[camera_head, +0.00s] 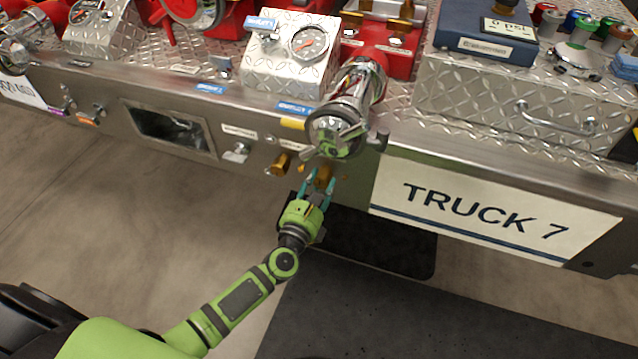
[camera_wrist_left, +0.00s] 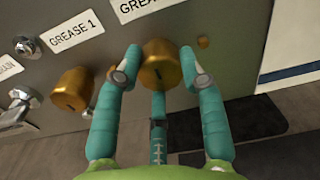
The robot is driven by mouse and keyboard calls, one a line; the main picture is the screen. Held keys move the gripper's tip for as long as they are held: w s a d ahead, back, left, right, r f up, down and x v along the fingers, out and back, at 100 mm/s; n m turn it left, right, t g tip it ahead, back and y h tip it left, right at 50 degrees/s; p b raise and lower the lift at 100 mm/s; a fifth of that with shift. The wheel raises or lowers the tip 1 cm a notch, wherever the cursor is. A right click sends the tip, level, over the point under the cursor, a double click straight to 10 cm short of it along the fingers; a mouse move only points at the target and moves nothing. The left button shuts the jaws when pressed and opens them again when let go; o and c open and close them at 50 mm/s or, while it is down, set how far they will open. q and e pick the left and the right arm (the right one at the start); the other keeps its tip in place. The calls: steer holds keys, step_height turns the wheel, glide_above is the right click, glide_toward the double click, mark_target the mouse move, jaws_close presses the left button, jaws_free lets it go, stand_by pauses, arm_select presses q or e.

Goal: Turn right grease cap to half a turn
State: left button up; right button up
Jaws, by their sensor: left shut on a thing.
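The right grease cap (camera_wrist_left: 160,65) is a brass knob on the steel bumper panel, with a small dark mark on its face. It also shows in the head view (camera_head: 324,177), below the large chrome fitting. My left gripper (camera_wrist_left: 160,66) is shut on this cap, with teal fingers at its left and right sides and a third finger below. In the head view the left gripper (camera_head: 318,186) reaches up to the cap from below. The other brass cap (camera_wrist_left: 72,90) sits to the left, under the GREASE 1 label (camera_wrist_left: 76,32), clear of the fingers. My right gripper is not in view.
The chrome fitting (camera_head: 338,130) with protruding lugs overhangs just above the cap. A chrome valve handle (camera_head: 237,153) is to the left. The TRUCK 7 sign (camera_head: 490,210) is to the right. Open floor (camera_head: 120,220) lies below the bumper.

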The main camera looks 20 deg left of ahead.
arm_select(q)
steer(key=shift+w+r, duration=0.1)
steer(key=shift+r, duration=0.2)
